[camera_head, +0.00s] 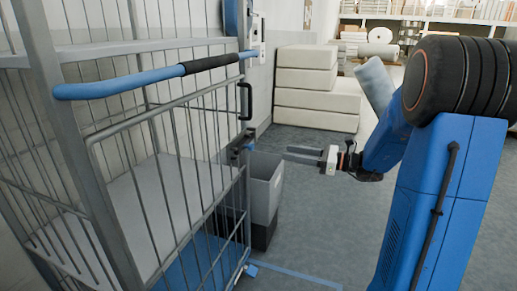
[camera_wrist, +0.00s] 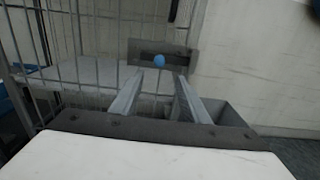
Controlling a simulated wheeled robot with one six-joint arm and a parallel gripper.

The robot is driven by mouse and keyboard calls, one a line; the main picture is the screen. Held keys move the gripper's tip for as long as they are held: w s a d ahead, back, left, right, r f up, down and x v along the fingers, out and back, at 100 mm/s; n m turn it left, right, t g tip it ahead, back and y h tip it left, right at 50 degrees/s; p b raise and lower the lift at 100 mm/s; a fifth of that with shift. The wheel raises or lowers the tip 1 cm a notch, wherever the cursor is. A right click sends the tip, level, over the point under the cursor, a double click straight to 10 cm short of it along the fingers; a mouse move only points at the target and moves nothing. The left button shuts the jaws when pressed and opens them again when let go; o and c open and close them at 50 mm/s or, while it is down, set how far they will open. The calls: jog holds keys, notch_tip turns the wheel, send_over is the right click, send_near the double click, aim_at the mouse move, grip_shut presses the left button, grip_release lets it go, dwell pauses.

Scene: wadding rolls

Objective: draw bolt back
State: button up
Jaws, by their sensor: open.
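The bolt (camera_wrist: 159,61) shows a round blue knob on a dark grey plate (camera_wrist: 143,47) in the wrist view. In the head view the dark bolt plate (camera_head: 241,142) sits at the gate's right edge, below a black handle. My gripper (camera_head: 287,153) is open and empty, to the right of the bolt and apart from it, pointing at it. The bolt's rod cannot be made out.
The wire cage trolley (camera_head: 97,170) with its barred gate fills the left. A blue push bar (camera_head: 120,86) crosses above the gate. A grey bin (camera_head: 266,180) stands below my gripper. Pale stacked blocks (camera_head: 315,95) stand behind. The floor right of the bin is clear.

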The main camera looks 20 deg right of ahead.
aim_at(253, 147)
jog(key=x, duration=1.3)
jog(key=shift+c, duration=0.2)
jog(key=shift+a, duration=0.1)
grip_shut()
